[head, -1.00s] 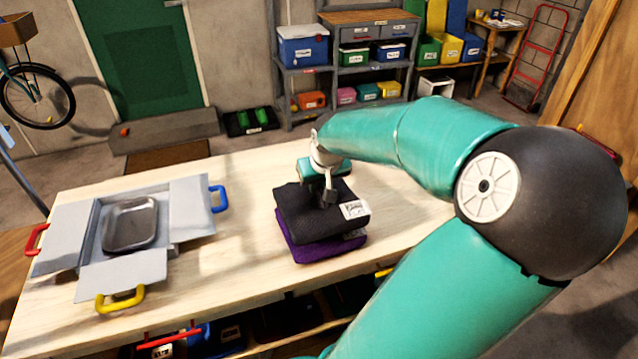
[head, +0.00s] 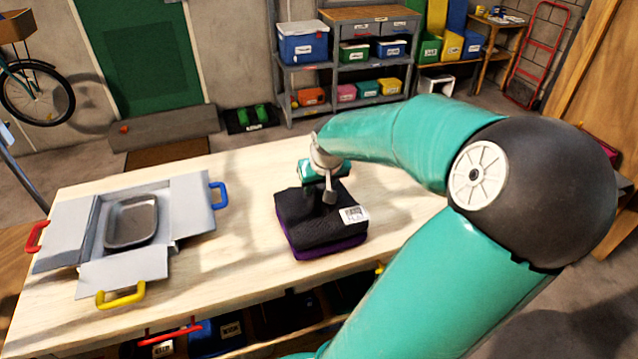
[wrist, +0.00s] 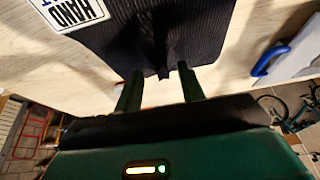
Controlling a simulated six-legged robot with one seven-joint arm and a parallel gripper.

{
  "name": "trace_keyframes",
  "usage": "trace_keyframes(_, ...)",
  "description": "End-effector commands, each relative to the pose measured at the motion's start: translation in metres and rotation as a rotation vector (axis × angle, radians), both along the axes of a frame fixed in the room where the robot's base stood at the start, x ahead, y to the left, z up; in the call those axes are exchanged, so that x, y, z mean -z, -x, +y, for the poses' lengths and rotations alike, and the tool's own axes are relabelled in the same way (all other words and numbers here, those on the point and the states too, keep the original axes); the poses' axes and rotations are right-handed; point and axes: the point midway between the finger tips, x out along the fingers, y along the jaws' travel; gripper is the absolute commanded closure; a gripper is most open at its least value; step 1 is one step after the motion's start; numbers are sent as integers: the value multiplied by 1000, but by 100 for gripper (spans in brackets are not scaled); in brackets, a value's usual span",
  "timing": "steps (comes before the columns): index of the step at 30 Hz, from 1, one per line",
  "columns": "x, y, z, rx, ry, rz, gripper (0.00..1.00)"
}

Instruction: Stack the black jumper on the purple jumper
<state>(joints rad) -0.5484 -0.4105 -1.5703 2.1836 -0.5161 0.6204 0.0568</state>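The black jumper (head: 312,222) is folded and lies flat on top of the purple jumper (head: 325,249) on the table. Only a purple strip shows along the front and right lower edges. A white label is on the black jumper's right corner; it also shows in the wrist view (wrist: 110,30). My gripper (head: 329,197) is just above the black jumper. In the wrist view its two fingers (wrist: 160,80) stand apart, with a raised fold of black cloth between them that neither finger seems to pinch.
The wooden table (head: 240,230) has free room around the stack. An open grey box (head: 185,215) with red, blue and yellow handles stands at the left, holding a metal tray (head: 131,222). Shelves (head: 345,70) with bins stand behind the table.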

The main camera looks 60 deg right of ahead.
Motion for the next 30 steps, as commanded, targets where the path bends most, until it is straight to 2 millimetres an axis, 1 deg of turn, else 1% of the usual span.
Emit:
trace_keyframes(6, -1, 0, 0, 1, 0, 0, 60)
trace_keyframes(10, -9, 1, -1, 2, 1, -2, 60)
trace_keyframes(20, -41, 10, 7, 4, 1, 0, 60)
trace_keyframes(26, -65, 17, 14, 5, 1, -2, 60)
trace_keyframes(30, -85, 23, 20, 4, 0, -3, 60)
